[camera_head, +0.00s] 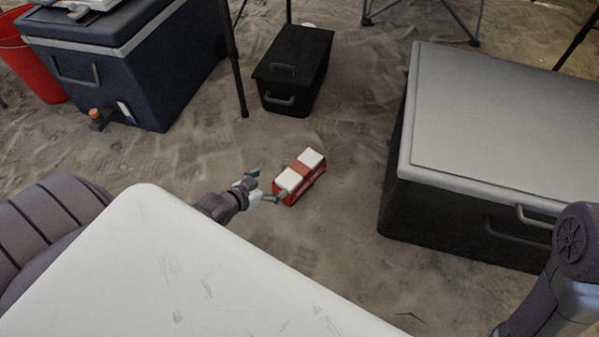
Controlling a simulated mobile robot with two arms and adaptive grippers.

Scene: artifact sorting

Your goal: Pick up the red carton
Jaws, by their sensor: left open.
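The red carton (309,180) lies on the sandy ground near the middle of the view. It has red sides, a pale top and a reddish band across it. My left gripper (267,186) is open at the carton's left end, with one finger close to its near left corner. I cannot tell whether that finger touches the carton. My right gripper is out of view; only part of my right arm shows at the lower right.
A large grey-lidded cooler (505,115) stands at the right. A small black box (294,62) stands behind the carton. A dark blue cooler (145,75) and a red bucket (22,65) are at the upper left. A white surface (190,270) fills the lower left. Sand around the carton is clear.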

